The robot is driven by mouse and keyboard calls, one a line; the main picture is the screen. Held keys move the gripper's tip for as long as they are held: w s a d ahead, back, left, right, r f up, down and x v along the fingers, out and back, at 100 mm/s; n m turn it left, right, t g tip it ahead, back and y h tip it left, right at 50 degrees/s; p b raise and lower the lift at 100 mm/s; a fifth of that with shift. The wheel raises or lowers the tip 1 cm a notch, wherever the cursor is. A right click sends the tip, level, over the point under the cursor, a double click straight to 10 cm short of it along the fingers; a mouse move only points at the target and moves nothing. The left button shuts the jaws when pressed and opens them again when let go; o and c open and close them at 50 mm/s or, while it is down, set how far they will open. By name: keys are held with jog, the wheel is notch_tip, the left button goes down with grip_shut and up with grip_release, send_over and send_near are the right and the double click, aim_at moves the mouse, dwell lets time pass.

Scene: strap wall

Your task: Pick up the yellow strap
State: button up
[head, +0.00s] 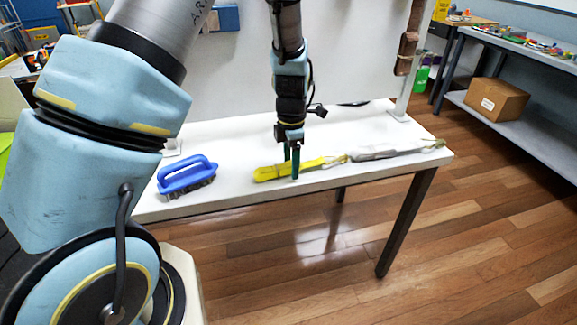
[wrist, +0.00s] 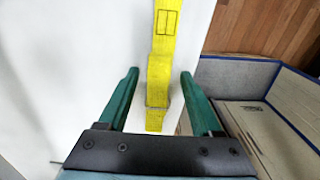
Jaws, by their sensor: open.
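The yellow strap (head: 288,169) lies along the front part of the white table, its yellow end to the left and a grey stretch to the right. In the wrist view the yellow strap (wrist: 161,72) runs up the middle of the picture, between the two green fingers. My gripper (head: 292,176) is open and points down at the yellow part. The fingers also show in the wrist view (wrist: 160,75), one on each side of the strap with a gap on both sides. I cannot tell whether the fingertips touch the table.
A blue-handled brush (head: 187,175) lies on the white table (head: 232,165) to the left of the strap. A white upright panel (head: 235,80) stands behind the table. A cardboard box (head: 495,100) sits on a grey shelf at the right. The table's front edge is close to the strap.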

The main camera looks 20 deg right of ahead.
jog(key=shift+f, duration=0.2)
grip_shut()
dwell(0.4)
